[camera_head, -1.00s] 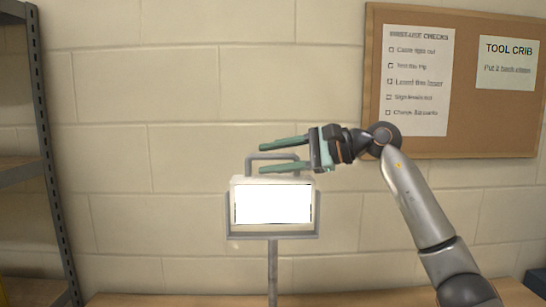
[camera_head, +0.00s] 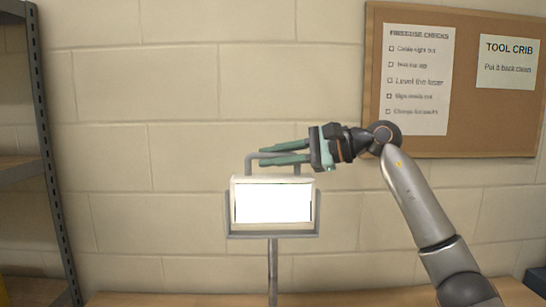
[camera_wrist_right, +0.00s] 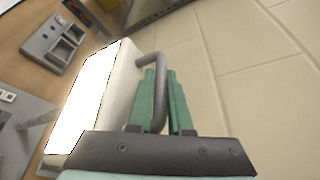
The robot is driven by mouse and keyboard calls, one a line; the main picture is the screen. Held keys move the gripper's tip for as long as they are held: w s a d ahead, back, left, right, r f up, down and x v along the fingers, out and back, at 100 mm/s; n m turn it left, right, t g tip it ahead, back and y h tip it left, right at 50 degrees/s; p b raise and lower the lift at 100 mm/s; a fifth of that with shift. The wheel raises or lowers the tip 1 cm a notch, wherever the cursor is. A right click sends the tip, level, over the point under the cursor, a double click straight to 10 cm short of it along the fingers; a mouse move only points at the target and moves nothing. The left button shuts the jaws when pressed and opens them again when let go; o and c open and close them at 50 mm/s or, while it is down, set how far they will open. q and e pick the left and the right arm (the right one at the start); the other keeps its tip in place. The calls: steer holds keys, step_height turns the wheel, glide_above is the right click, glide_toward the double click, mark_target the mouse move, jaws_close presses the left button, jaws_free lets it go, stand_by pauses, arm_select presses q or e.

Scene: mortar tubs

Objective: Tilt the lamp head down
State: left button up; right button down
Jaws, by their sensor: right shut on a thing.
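The lamp head (camera_head: 272,204) is a white box with a bright lit face, held in a grey U-shaped bracket (camera_head: 228,215) on a grey post (camera_head: 272,270). A grey handle (camera_head: 250,163) rises from its top. My right gripper (camera_head: 284,154) comes in from the right with its green fingers closed on the handle. In the right wrist view the handle (camera_wrist_right: 153,62) passes between the fingers (camera_wrist_right: 160,100), beside the white lamp head (camera_wrist_right: 122,85). The lit face points toward the head camera. My left gripper is not in view.
A wooden bench top (camera_head: 180,299) runs along the bottom. A metal shelf rack (camera_head: 45,130) stands at the left, and a cork board (camera_head: 460,120) with paper signs hangs on the block wall behind my right arm. A dark box (camera_head: 535,282) is at the lower right.

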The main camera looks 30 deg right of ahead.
mark_target(275, 176)
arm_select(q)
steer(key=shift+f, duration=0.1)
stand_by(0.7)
